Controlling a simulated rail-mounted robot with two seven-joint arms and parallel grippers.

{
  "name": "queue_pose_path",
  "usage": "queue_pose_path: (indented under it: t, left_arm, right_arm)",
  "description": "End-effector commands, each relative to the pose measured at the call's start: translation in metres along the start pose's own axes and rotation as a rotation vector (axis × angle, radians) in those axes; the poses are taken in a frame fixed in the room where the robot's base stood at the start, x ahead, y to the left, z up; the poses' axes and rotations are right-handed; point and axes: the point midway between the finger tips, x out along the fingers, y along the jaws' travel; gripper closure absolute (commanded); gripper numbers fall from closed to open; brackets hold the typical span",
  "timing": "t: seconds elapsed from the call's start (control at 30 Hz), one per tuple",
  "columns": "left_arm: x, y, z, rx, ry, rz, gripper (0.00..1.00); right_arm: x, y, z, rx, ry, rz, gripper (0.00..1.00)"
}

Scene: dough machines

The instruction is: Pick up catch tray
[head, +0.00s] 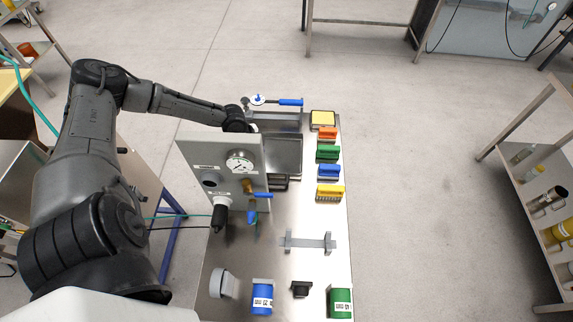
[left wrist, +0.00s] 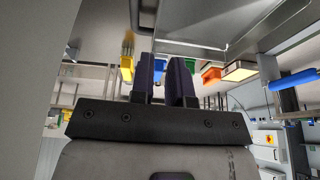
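The catch tray appears to be the shallow grey metal pan (head: 284,152) on the steel bench, just behind and right of the upright gauge panel. My left arm reaches behind that panel, which hides my left gripper in the head view. In the left wrist view my left gripper (left wrist: 162,62) shows two dark fingers with a narrow gap and nothing visible between them. A grey metal surface with an edge (left wrist: 230,28) lies above the fingertips there. I cannot tell whether it is the tray or the bench. My right gripper is not in view.
The gauge panel (head: 208,160) stands close to my left forearm. Several coloured brushes (head: 329,171) and a yellow box (head: 322,119) line the bench's right edge. A blue-handled tool (head: 290,102) lies at the far end. Blue (head: 262,297) and green (head: 341,303) containers stand in front.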

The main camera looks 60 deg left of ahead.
Motion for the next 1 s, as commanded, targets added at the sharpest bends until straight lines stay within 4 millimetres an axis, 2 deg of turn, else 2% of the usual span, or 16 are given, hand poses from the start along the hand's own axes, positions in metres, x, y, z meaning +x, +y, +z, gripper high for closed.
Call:
queue_pose_path:
  t: [0.13,0.5,0.83,1.0]
  left_arm:
    - [0.013,0.001,-0.008,-0.024,0.041,0.009,0.84]
    - [0.071,0.001,-0.011,-0.026,0.042,0.009,0.84]
    - [0.090,0.002,-0.010,-0.026,0.039,0.010,0.84]
    - [0.113,0.004,-0.010,-0.025,0.040,0.010,0.84]
  right_arm:
    - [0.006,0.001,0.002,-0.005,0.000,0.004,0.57]
    - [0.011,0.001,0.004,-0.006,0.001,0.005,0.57]
    - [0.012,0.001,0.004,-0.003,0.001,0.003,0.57]
    - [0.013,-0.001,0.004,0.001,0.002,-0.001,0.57]
